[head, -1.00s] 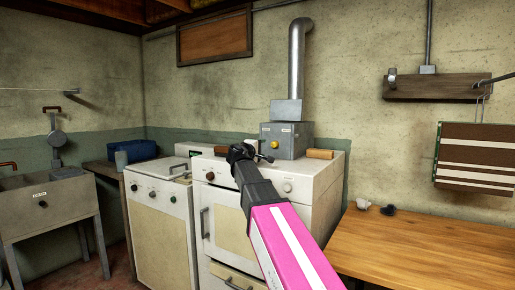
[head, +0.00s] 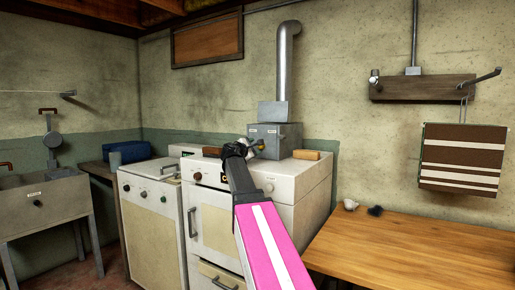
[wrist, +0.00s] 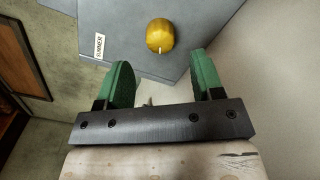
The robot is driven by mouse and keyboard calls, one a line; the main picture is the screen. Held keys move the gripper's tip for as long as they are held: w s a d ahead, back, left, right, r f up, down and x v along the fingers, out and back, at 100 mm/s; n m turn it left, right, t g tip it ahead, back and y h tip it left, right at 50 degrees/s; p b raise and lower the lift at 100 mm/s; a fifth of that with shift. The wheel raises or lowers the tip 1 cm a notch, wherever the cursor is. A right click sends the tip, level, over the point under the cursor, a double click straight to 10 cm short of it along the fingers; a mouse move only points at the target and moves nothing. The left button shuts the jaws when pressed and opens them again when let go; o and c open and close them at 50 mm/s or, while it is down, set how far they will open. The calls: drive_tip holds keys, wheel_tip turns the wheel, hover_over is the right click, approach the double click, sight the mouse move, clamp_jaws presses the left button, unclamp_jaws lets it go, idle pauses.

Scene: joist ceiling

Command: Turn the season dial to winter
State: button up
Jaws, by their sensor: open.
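The season dial is a yellow knob (wrist: 160,36) with a small white mark, on the face of a grey metal box (wrist: 118,16). In the wrist view the mark points toward the picture's bottom, and a white label (wrist: 100,47) that seems to read SUMMER sits left of the knob. My gripper (wrist: 161,60) is open; its two green fingers are spread either side of the knob's line, with the knob just beyond the tips and apparently apart from them. In the head view my gripper (head: 253,147) partly hides the knob on the grey box (head: 280,137).
The box stands on a white stove (head: 305,190) under a metal flue pipe (head: 283,65). A wooden block (head: 306,155) lies right of the box.

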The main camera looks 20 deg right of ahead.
drive_tip(key=shift+x, duration=2.4)
